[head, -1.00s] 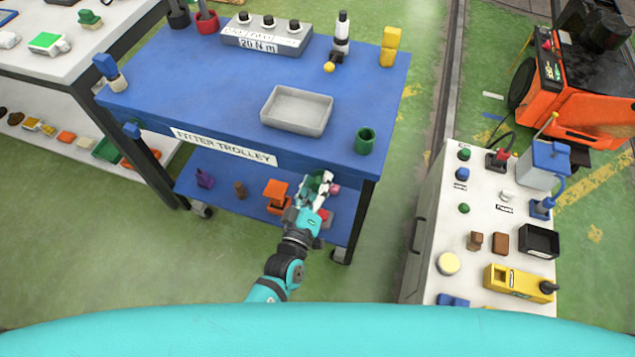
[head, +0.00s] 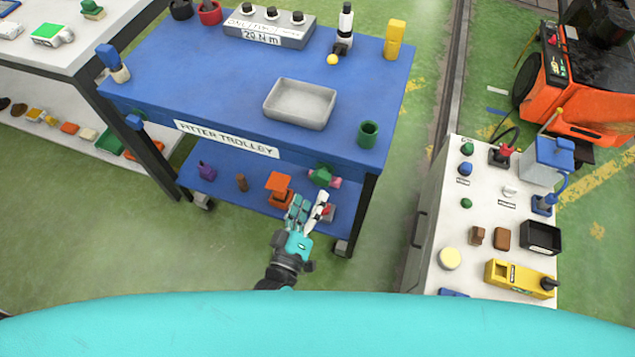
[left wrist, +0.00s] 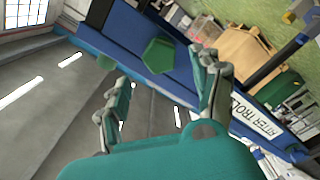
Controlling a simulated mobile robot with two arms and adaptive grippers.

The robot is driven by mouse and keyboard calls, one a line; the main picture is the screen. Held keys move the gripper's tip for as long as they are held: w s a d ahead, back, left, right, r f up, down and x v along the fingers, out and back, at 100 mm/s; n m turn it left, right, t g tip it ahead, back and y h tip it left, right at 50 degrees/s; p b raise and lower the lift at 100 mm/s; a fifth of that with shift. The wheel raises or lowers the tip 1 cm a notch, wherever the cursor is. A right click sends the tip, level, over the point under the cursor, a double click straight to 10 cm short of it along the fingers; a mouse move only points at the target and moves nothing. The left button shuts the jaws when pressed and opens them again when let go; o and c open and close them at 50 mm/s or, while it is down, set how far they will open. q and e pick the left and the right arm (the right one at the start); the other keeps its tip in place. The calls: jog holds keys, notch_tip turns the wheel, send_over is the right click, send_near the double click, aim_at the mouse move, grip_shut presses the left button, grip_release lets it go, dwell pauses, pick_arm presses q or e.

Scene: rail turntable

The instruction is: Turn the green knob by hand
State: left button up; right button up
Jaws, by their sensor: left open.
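A green knob (head: 321,175) shows at the right end of the blue trolley's front, just below the top's edge. In the left wrist view the green knob (left wrist: 158,55) looks like a faceted green block against the blue panel, beyond the fingertips. My left gripper (head: 309,208) is in front of the trolley, nearer to me than the knob and below it in the picture. Its fingers are spread and empty, apart from the knob. The open fingers also show in the left wrist view (left wrist: 165,78). My right gripper is out of view.
The blue trolley (head: 225,85) carries a grey tray (head: 299,103) and a green cup (head: 368,133). An orange object (head: 280,190) stands on its lower shelf close to my left fingers. A white cabinet (head: 432,235) stands to the right. Green floor is clear between them.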

pick_arm(q)
jog(key=shift+v, duration=2.35)
